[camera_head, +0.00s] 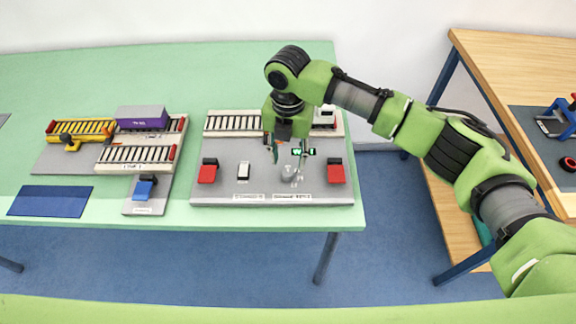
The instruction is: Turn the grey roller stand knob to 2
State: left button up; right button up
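The grey knob (289,173) stands on the front part of the grey roller stand base (220,181), between a white switch and the red block at the right. The number it points to is too small to read. My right gripper (288,154) points down just above and behind the knob in the picture. Its fingers look spread, with nothing seen between them. I cannot tell whether a fingertip touches the knob. My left gripper is out of view.
Red blocks (208,171) and (336,171) flank the white switch (243,171) and knob. A roller track (233,123) runs along the back. A purple container (142,118) sits on another roller stand at the left. A wooden table (510,60) stands at the right.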

aim_at(288, 172)
notch_tip(288, 172, down, 4)
jog(key=shift+f, duration=0.7)
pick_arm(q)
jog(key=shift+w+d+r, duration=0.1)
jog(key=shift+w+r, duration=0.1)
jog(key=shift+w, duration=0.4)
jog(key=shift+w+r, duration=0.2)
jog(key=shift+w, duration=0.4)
pick_arm(e)
jog(key=c, duration=1.1)
